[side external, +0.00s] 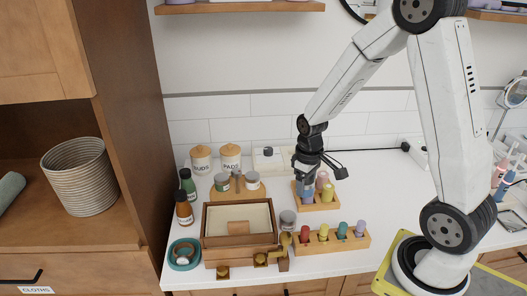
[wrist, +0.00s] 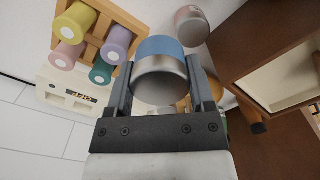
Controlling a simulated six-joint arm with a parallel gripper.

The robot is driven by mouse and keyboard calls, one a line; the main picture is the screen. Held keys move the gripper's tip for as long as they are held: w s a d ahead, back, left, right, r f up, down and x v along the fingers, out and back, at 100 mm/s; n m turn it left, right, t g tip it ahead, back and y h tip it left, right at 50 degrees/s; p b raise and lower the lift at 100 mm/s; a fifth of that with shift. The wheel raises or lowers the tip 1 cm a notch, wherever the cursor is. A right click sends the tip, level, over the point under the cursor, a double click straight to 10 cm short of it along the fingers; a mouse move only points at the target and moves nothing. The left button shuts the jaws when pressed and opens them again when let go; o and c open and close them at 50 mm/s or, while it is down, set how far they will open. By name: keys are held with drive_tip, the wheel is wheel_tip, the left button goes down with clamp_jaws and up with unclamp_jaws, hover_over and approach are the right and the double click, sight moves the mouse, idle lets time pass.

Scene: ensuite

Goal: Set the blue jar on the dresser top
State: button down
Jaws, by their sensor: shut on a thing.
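My gripper (wrist: 165,90) is shut on the blue jar (wrist: 160,72), which has a blue band and a silvery metal part, in the wrist view. In the side view my gripper (side external: 306,176) points down near the small wooden rack, and a bluish part of the jar (side external: 307,188) shows below it. How high the jar is above the surface is hard to tell. The white dresser top (side external: 375,190) spreads around it.
The small rack (side external: 318,205) holds several coloured bottles close to my gripper. A longer rack of rollers (side external: 335,240), a grey-lidded jar (side external: 288,219) and a wooden box (side external: 207,222) stand nearer the front. Lidded canisters (side external: 230,158) stand behind. The right-middle top is clear.

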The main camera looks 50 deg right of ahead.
hover_over(282, 204)
drive_tip(key=f, duration=0.7)
drive_tip(key=shift+s+a, duration=0.15)
drive_tip(key=shift+s, duration=0.15)
drive_tip(key=shift+w+f, duration=0.3)
drive_tip(key=shift+f, duration=1.55)
drive_tip(key=shift+f, duration=0.15)
unclamp_jaws()
